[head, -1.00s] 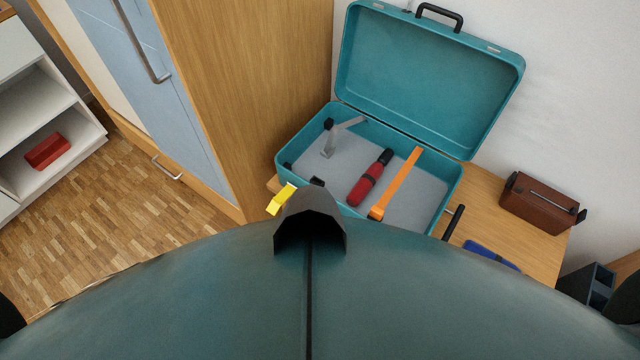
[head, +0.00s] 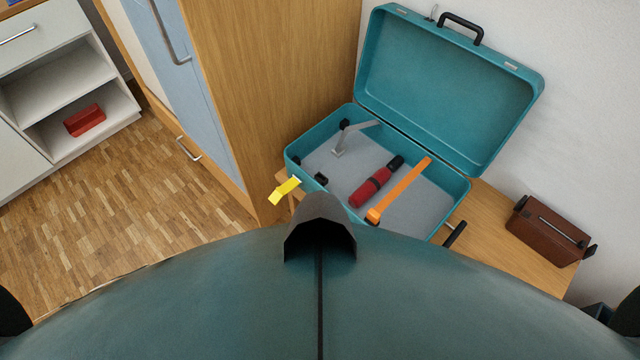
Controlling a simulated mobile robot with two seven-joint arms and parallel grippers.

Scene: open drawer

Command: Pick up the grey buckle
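A grey bent piece (head: 352,134) lies inside the open teal case (head: 448,222), at the left of its grey floor. It may be the grey buckle, but its shape is too small to be sure. A black part (head: 345,124) is close beside its upper left end. A small grey metal catch (head: 433,13) shows at the top rim of the raised lid. Neither of my grippers is in view; only my own teal body fills the lower part of the head view.
In the case lie a red and black tool (head: 372,187) and an orange bar (head: 400,189). A yellow piece (head: 285,190) is at the table's left end. A brown box (head: 545,232) stands on the wooden table (head: 492,245). A tall wooden cabinet (head: 275,80) borders the case's left.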

